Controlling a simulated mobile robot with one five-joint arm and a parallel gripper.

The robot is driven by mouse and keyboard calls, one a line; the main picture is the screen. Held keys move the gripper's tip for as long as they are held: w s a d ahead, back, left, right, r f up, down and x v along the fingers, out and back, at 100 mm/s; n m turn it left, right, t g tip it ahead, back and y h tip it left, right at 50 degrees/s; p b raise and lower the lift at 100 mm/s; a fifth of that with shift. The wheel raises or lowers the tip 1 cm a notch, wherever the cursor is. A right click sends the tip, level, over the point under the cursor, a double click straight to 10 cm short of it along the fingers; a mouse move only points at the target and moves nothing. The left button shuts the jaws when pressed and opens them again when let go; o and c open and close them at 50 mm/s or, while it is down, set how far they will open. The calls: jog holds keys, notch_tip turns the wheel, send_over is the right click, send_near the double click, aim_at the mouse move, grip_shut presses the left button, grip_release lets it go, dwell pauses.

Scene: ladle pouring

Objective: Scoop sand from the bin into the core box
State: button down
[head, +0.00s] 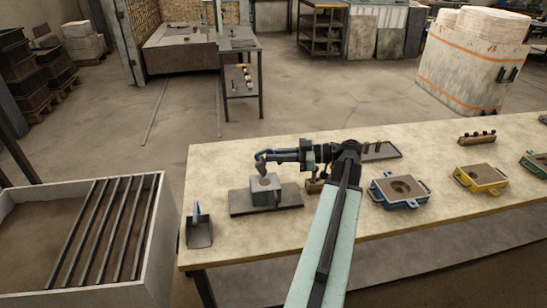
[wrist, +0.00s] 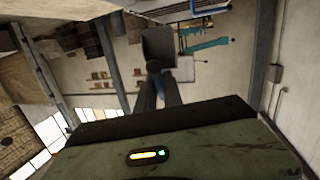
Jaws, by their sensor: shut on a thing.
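My gripper (head: 262,160) shows in the head view at the left end of my arm, above the core box (head: 262,194). The core box is a small grey block with a round tan opening, standing on a dark plate (head: 236,204) on the table. In the wrist view my gripper (wrist: 157,88) is shut on a blue handle, with a dark round part and a grey pan-shaped scoop (wrist: 158,44) beyond it. What lies in the pan cannot be made out. The sand bin (head: 158,235) stands left of the table, pale-walled, with brown sand and several dark bars across it.
A dark grey pan with a pointed bluish upright part (head: 199,231) is at the table's front left corner. A blue mould box (head: 400,190) and a yellow one (head: 481,179) stand to the right. A dark tray (head: 381,151) lies behind my arm. A gap separates bin and table (head: 230,243).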

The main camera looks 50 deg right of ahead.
jog(key=shift+s+d+f+b, duration=0.2)
jog(key=shift+f+b, duration=0.1)
jog(key=shift+b, duration=0.65)
jog(key=shift+t, duration=0.3)
jog(key=shift+r, duration=0.25)
jog(key=shift+r+p, duration=0.35)
jog(key=shift+p, duration=0.8)
jog(key=g+h+p, duration=0.1)
jog(key=g+p, duration=0.1)
jog(key=p, duration=0.4)
jog(key=r+g+h+p, duration=0.1)
jog(key=g+h+p, duration=0.1)
jog(key=p, duration=0.4)
jog(key=shift+r+n+g, duration=0.15)
jog(key=shift+n+g, duration=0.15)
jog(key=shift+g, duration=0.3)
jog(key=g+h+p, duration=0.2)
jog(key=p, duration=0.2)
jog(key=r+g+h+p, duration=0.1)
jog(key=g+p, duration=0.1)
jog(key=p, duration=0.3)
jog(key=shift+r+n+h, duration=0.1)
jog(key=shift+n+h, duration=0.2)
jog(key=shift+h, duration=0.1)
jog(key=shift+g+h+p, duration=0.3)
jog(key=shift+g+h, duration=0.1)
jog(key=shift+g, duration=0.1)
jog(key=shift+f, duration=0.25)
